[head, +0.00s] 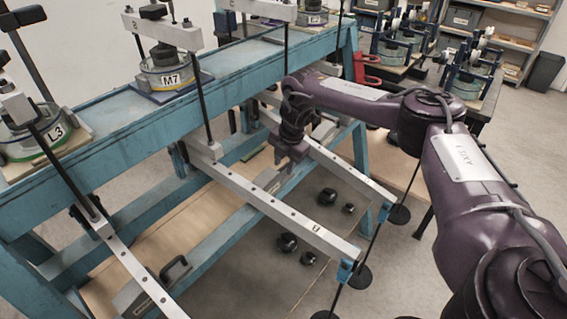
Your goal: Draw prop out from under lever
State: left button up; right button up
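A grey block-like prop (267,181) shows beside and partly behind the middle lever. Another grey prop (130,297) with a black handle (175,268) sits at the left lever. My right gripper (287,166) points down between the middle and right levers, close to the prop by the middle lever. Its finger gap and any contact are unclear. My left gripper is not in view.
Black round weights (288,242) stand on the board below the levers. Thin rods with black discs (360,277) hang from the lever ends. A red clamp (362,68) is on the frame's far part. Shelves (505,40) stand behind; the floor at right is partly clear.

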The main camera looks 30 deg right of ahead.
jog(key=shift+a, duration=0.15)
jog(key=shift+r, duration=0.45)
notch_tip(320, 180, up, 7)
jog(key=s+b, duration=0.1)
jog(key=shift+s+d, duration=0.25)
jog(key=shift+d, duration=0.05)
jog(key=shift+f, duration=0.15)
